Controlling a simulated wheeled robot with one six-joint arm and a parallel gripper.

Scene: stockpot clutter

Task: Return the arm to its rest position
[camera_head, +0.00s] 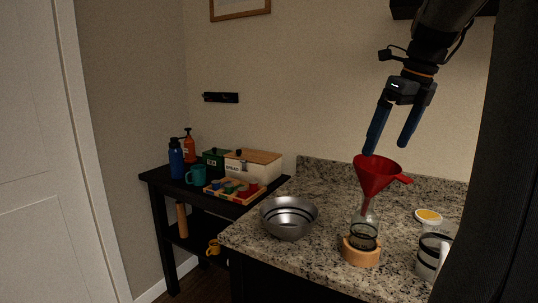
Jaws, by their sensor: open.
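My gripper (388,150) hangs at the upper right, above the granite counter (307,182). Its two blue fingers point down and are spread apart with nothing between them. A red funnel (375,174) is just below the fingertips. The left fingertip comes close to the funnel's rim in the picture; I cannot tell whether they touch. The funnel's stem goes down into a glass flask (364,234) standing in a wooden ring (361,255) on the counter.
A metal bowl (289,216) stands left of the flask. A yellow-topped container (428,215) and a glass jug (432,256) are at right. A black side table (157,181) holds bottles (176,160), a teal mug (197,175), boxes (252,166) and a wooden tray (235,198).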

